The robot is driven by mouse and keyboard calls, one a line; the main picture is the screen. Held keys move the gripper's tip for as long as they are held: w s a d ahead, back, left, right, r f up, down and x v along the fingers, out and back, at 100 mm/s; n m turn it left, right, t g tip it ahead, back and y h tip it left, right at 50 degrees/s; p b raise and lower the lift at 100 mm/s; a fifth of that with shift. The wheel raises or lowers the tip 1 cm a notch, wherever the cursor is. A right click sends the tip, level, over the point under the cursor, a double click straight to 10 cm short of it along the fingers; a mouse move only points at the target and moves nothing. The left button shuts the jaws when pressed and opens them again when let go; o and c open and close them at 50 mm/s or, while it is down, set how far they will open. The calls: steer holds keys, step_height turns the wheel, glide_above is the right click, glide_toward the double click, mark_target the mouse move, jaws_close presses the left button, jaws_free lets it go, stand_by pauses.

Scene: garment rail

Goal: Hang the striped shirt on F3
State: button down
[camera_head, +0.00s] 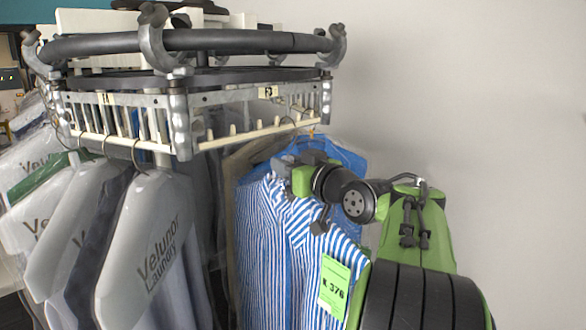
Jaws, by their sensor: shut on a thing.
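The blue-and-white striped shirt (264,250) hangs upright at the middle of the head view, with a green tag (334,286) reading 376 on its front. My gripper (283,163) is at the top of the shirt, by the collar, and is shut on it. The exact grip point and most of the hanger are hidden by the gripper. The F3 label (268,92) is on the right-hand section of the metal rail, above the shirt. Below that label runs a pale slotted bar (222,141) with upright pegs. I cannot tell whether the shirt's hook touches the bar.
Several garments under white Velunor Laundry covers (150,240) hang on the left section. A solid blue garment (345,157) and a beige one (229,190) hang behind the striped shirt. The rail's dark upper ring (230,40) overhangs the bar. A bare wall is at right.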

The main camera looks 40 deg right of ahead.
steer(key=shift+w+r, duration=0.2)
steer(key=shift+w, duration=0.2)
steer(key=shift+w+a, duration=0.1)
steer(key=shift+w, duration=2.35)
steer(key=shift+f, duration=0.15)
steer(key=shift+f+b, duration=1.25)
steer(key=shift+b, duration=0.2)
steer(key=c, duration=0.8)
jaws_free()
steer(key=shift+s, duration=0.1)
